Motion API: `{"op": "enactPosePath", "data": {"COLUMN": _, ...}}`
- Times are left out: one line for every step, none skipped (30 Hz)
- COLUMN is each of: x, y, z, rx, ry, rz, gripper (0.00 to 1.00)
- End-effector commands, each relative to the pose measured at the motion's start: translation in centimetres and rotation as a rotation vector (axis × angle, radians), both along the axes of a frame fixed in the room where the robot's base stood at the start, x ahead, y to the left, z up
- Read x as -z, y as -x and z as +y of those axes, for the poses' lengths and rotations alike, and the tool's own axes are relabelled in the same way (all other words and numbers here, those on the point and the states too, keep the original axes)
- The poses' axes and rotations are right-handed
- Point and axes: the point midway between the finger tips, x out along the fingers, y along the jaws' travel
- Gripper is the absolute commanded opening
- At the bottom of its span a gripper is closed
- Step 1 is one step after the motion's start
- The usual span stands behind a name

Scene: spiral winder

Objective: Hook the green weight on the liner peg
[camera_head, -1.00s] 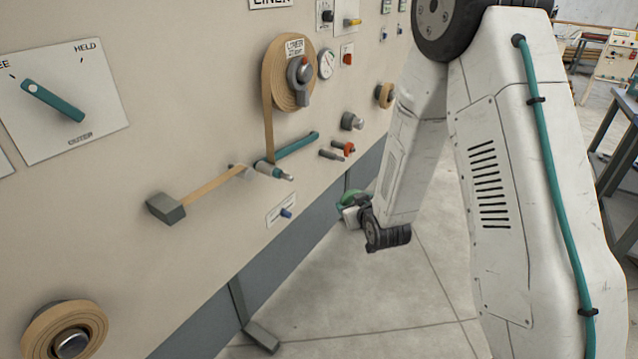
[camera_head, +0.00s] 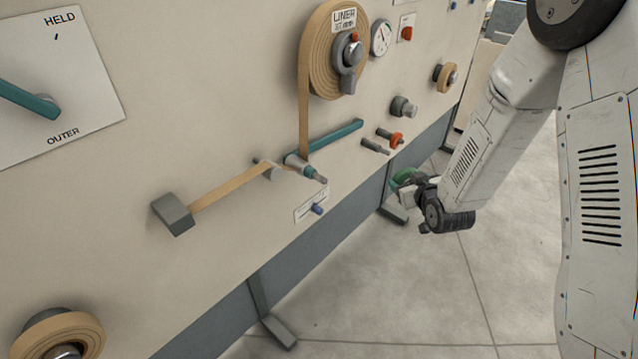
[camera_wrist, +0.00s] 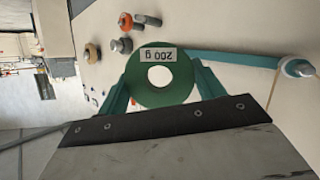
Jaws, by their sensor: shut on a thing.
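The green weight (camera_head: 404,178) is a ring with a centre hole. In the wrist view the green weight (camera_wrist: 160,98) faces the camera, with an upside-down "200 g" label. My gripper (camera_wrist: 163,86) is shut on it, a finger on each side; in the head view my gripper (camera_head: 412,192) is below and right of the pegs, apart from the panel. Two short pegs stick out there: a plain grey peg (camera_head: 375,146) and a peg with an orange collar (camera_head: 397,139). No readable label shows which is the liner peg.
A teal lever (camera_head: 335,137) and a tape roller (camera_head: 305,167) stick out left of the pegs. A grey knob (camera_head: 403,107) and a small tape roll (camera_head: 446,77) are above right. The large liner roll (camera_head: 322,55) is above. Open floor lies below.

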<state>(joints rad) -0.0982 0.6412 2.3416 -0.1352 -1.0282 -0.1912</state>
Motion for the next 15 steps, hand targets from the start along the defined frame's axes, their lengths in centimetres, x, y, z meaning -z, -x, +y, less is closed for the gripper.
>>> {"op": "enactPosePath", "data": {"x": 0.6, "y": -0.3, "z": 3.1, "rx": -0.077, "ry": 0.0, "rz": 0.0, "gripper": 0.0}}
{"op": "enactPosePath", "data": {"x": 1.0, "y": -0.4, "z": 4.9, "rx": -0.127, "ry": 0.0, "rz": 0.001, "gripper": 0.0}}
{"op": "enactPosePath", "data": {"x": 1.4, "y": -0.4, "z": 7.2, "rx": -0.19, "ry": 0.0, "rz": 0.0, "gripper": 0.0}}
{"op": "enactPosePath", "data": {"x": 1.8, "y": -0.4, "z": 8.9, "rx": -0.236, "ry": 0.0, "rz": 0.0, "gripper": 0.0}}
{"op": "enactPosePath", "data": {"x": 2.1, "y": -0.3, "z": 10.6, "rx": -0.282, "ry": 0.0, "rz": -0.001, "gripper": 0.0}}
{"op": "enactPosePath", "data": {"x": 2.5, "y": -0.1, "z": 12.5, "rx": -0.334, "ry": -0.001, "rz": 0.0, "gripper": 0.0}}
{"op": "enactPosePath", "data": {"x": 2.7, "y": 0.1, "z": 13.7, "rx": -0.369, "ry": -0.001, "rz": 0.0, "gripper": 0.0}}
{"op": "enactPosePath", "data": {"x": 3.0, "y": 0.3, "z": 14.9, "rx": -0.402, "ry": 0.0, "rz": -0.001, "gripper": 0.0}}
{"op": "enactPosePath", "data": {"x": 3.3, "y": 0.5, "z": 16.2, "rx": -0.437, "ry": -0.001, "rz": -0.001, "gripper": 0.0}}
{"op": "enactPosePath", "data": {"x": 3.5, "y": 0.7, "z": 17.0, "rx": -0.461, "ry": 0.0, "rz": 0.0, "gripper": 0.0}}
{"op": "enactPosePath", "data": {"x": 3.6, "y": 0.9, "z": 17.7, "rx": -0.484, "ry": -0.001, "rz": -0.001, "gripper": 0.0}}
{"op": "enactPosePath", "data": {"x": 3.8, "y": 1.0, "z": 18.6, "rx": -0.507, "ry": -0.001, "rz": -0.001, "gripper": 0.0}}
{"op": "enactPosePath", "data": {"x": 4.0, "y": 1.2, "z": 19.1, "rx": -0.523, "ry": -0.001, "rz": -0.001, "gripper": 0.0}}
{"op": "enactPosePath", "data": {"x": 4.1, "y": 1.4, "z": 19.7, "rx": -0.541, "ry": -0.001, "rz": 0.0, "gripper": 0.0}}
{"op": "enactPosePath", "data": {"x": 4.2, "y": 1.5, "z": 20.4, "rx": -0.558, "ry": -0.001, "rz": -0.001, "gripper": 0.0}}
